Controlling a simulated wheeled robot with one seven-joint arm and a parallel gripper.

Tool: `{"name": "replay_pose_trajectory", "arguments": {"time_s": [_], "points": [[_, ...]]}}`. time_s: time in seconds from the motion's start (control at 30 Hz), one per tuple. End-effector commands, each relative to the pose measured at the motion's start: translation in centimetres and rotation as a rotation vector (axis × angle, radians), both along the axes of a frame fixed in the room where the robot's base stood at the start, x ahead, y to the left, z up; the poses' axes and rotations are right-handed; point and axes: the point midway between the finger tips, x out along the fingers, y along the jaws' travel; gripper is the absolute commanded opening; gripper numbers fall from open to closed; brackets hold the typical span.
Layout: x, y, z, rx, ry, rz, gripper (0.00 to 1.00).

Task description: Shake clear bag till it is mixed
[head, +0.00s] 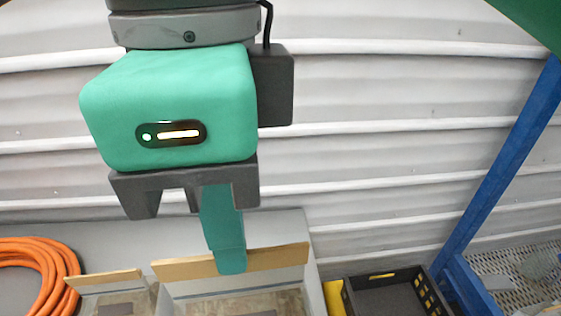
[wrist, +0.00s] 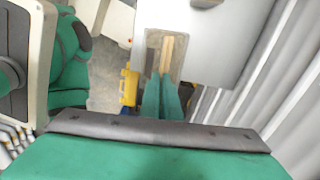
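No clear bag shows in either view. My gripper (head: 230,268) hangs with its teal fingers pointing down, in front of a wood-edged bin (head: 175,268). In the head view one finger hides the other. In the wrist view my gripper (wrist: 162,85) has its two teal fingers side by side and close together, with nothing seen between them. They look shut and empty. The bin, with pale wood and a brownish inside, also shows beyond the fingertips in the wrist view (wrist: 152,42).
A smaller wood-edged bin (head: 103,278) and a coiled orange hose (head: 45,268) are at the left. A black crate (head: 385,295), a yellow item (head: 334,297) and a blue frame (head: 500,165) are at the right. A corrugated wall (head: 390,100) stands behind.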

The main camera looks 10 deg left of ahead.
Motion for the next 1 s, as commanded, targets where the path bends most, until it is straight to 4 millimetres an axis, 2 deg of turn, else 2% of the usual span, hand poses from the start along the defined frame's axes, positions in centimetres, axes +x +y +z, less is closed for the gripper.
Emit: {"name": "replay_pose_trajectory", "arguments": {"time_s": [0.1,0.17,0.2,0.23,0.33,0.4,0.43,0.47,0.6,0.63,1.0], "points": [[-0.1,-0.3,-5.2,-0.006,0.005,0.0,0.0],[0.0,-0.2,-7.0,-0.003,0.003,0.0,0.0],[0.0,-0.1,-7.3,-0.002,0.002,0.0,0.0],[0.0,0.0,-6.7,0.001,0.0,-0.001,0.0],[0.0,0.1,-1.8,0.006,-0.002,-0.002,0.0],[0.0,0.0,0.0,0.002,0.001,-0.001,0.0],[0.0,0.0,0.1,0.001,0.001,-0.001,0.0],[0.0,-0.1,-0.4,-0.001,0.003,-0.001,0.0],[0.0,-0.3,-6.6,-0.005,0.005,-0.001,0.0],[0.0,-0.2,-7.2,-0.002,0.003,-0.001,0.0],[0.0,-0.1,-7.1,0.001,0.001,-0.002,0.0]]}}
